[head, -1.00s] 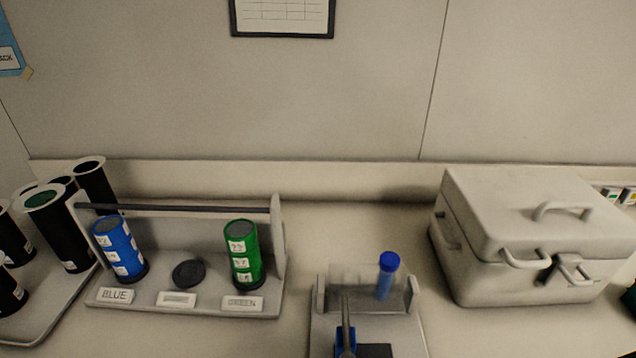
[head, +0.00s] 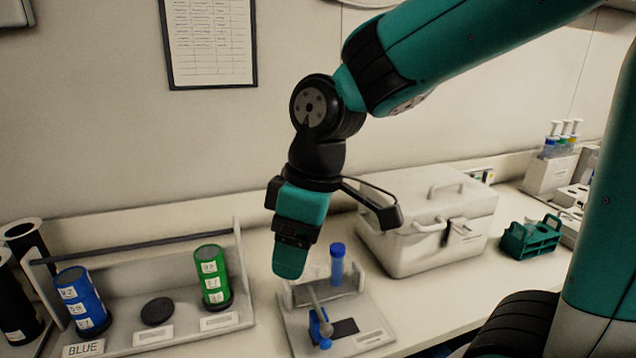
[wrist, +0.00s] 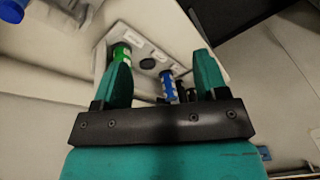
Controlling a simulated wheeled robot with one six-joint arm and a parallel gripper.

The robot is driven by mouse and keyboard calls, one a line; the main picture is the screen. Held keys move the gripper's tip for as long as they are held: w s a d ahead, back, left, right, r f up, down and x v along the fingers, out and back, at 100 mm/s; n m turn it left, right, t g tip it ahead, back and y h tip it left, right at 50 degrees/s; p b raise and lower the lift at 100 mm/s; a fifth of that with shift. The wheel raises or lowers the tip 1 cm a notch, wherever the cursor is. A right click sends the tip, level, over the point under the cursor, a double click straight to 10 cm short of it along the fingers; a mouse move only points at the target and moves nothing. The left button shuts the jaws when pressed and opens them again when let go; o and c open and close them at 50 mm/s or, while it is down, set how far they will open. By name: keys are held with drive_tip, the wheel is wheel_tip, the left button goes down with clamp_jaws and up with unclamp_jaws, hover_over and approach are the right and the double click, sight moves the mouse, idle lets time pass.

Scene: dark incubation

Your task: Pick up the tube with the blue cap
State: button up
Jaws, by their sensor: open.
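A blue round end at the top left of the wrist view may be the tube's cap; I cannot be sure.
A rack with a blue cylinder (head: 82,300) and a green cylinder (head: 212,276) stands at left. A blue clamp-like part (head: 320,327) is on the holder's front. A lidded grey box (head: 425,215) stands behind right, with a teal rack (head: 531,238) beyond it.

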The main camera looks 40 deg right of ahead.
drive_tip(key=w+d+n+h+p, duration=0.1)
drive_tip(key=w+d+n+h, duration=0.1)
drive_tip(key=w+d, duration=0.7)
drive_tip(key=n, duration=0.2)
hover_over(338, 247)
drive_tip(key=f, duration=0.1)
drive_tip(key=shift+g+h, duration=0.3)
drive_tip(key=shift+h, duration=0.1)
wheel_tip(338, 247, down, 16)
drive_tip(key=p, duration=0.4)
drive_tip(key=shift+f, duration=0.8)
drive_tip(key=c, duration=1)
drive_tip(key=shift+w+d, duration=0.1)
drive_tip(key=shift+w, duration=0.1)
